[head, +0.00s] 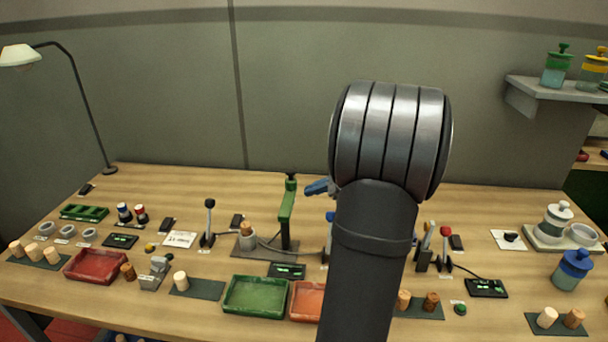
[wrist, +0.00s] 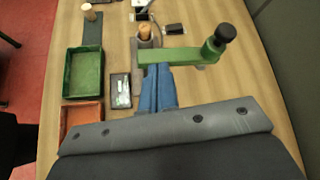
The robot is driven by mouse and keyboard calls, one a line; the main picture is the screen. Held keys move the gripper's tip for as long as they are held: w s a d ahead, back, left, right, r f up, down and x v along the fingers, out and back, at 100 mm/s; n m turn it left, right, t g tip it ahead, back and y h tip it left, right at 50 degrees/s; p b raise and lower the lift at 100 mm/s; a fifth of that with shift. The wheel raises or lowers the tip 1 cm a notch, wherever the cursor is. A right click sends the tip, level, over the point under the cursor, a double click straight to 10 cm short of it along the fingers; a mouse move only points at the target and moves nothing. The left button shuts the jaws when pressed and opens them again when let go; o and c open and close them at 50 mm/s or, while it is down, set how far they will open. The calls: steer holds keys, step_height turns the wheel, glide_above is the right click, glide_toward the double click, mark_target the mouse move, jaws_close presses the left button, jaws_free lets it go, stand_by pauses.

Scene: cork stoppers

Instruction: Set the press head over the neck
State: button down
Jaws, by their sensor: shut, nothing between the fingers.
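The green press (head: 287,205) stands near the middle of the table with a black knob on top. In the wrist view its green arm (wrist: 183,52) reaches left from the black-topped post (wrist: 224,36). A light holder with a cork (head: 247,228) in its neck stands to the left of the press in the head view. In the wrist view this cork (wrist: 144,31) lies just beyond the free end of the arm, beside it. My gripper (wrist: 157,69) is shut and empty, its blue fingertips close against the near side of the green arm. I cannot tell whether they touch.
A green tray (head: 230,297) and an orange tray (head: 296,301) lie in front of the press, with a small black display (head: 287,270) behind them. A lever (head: 209,222) stands left of the corked holder. My arm hides the table right of the press.

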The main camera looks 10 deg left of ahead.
mark_target(294, 172)
steer(key=w+d+m+t+y, duration=0.3)
steer(key=d+m+t, duration=0.2)
steer(key=d+m, duration=0.2)
steer(key=shift+d+r+m, duration=0.3)
steer(key=shift+d+r, duration=0.1)
steer(key=shift+d, duration=0.35)
steer(key=shift+a, duration=0.1)
steer(key=x, duration=1.3)
steer(key=shift+w+a, duration=0.25)
steer(key=shift+a, duration=0.1)
steer(key=shift+a, duration=0.15)
